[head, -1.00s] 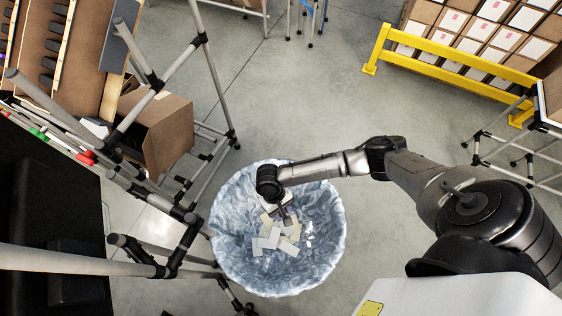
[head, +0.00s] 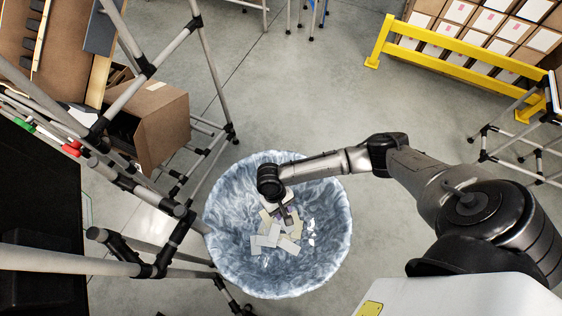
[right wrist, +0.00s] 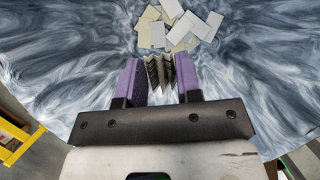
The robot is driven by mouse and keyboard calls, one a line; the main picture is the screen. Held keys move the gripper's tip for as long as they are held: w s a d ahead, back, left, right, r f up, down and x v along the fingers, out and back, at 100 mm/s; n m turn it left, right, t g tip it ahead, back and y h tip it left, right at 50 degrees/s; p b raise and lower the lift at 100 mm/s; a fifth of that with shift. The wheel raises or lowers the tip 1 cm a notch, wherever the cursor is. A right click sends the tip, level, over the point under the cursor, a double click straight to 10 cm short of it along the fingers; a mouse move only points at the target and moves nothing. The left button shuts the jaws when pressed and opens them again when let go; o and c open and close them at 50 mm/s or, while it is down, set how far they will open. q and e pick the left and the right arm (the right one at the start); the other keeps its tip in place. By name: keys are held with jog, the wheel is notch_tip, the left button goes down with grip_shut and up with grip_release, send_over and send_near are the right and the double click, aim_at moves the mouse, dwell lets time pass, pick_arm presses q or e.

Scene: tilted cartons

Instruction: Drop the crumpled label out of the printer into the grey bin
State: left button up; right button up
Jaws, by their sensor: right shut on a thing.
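The grey bin (head: 328,232) is round and open, with a marbled blue-grey lining, and stands on the floor in the middle of the head view. Its wall fills most of the right wrist view (right wrist: 60,60). My right gripper (head: 287,216) hangs over the bin's opening, pointing down. In the right wrist view its purple-padded fingers (right wrist: 160,75) are shut on the crumpled label (right wrist: 159,72), a folded, dark-streaked pale strip. The label is hard to make out in the head view. My left gripper is in neither current view. The printer cannot be made out.
Several flat pale labels (head: 272,236) lie at the bottom of the bin. A pipe-frame rack (head: 205,70) with a brown carton (head: 163,125) stands close on the left. A yellow barrier (head: 455,68) fronts stacked boxes at the upper right. The floor behind the bin is clear.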

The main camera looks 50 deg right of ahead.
pick_arm(q)
jog(key=shift+d, duration=0.1)
jog(key=shift+d, duration=0.1)
pick_arm(e)
jog(key=o, duration=1)
jog(key=shift+c, duration=0.2)
pick_arm(q)
jog(key=shift+r, duration=0.2)
pick_arm(e)
jog(key=shift+w+r, duration=0.2)
jog(key=shift+r, duration=0.3)
pick_arm(q)
notch_tip(320, 180, up, 2)
jog(key=p, duration=0.2)
jog(key=shift+r+p, duration=0.2)
jog(key=shift+p, duration=0.2)
pick_arm(e)
jog(key=v, duration=1.2)
jog(key=shift+w+r, duration=0.25)
jog(key=shift+r, duration=0.05)
jog(key=shift+d, duration=0.15)
pick_arm(q)
jog(key=shift+a, duration=0.2)
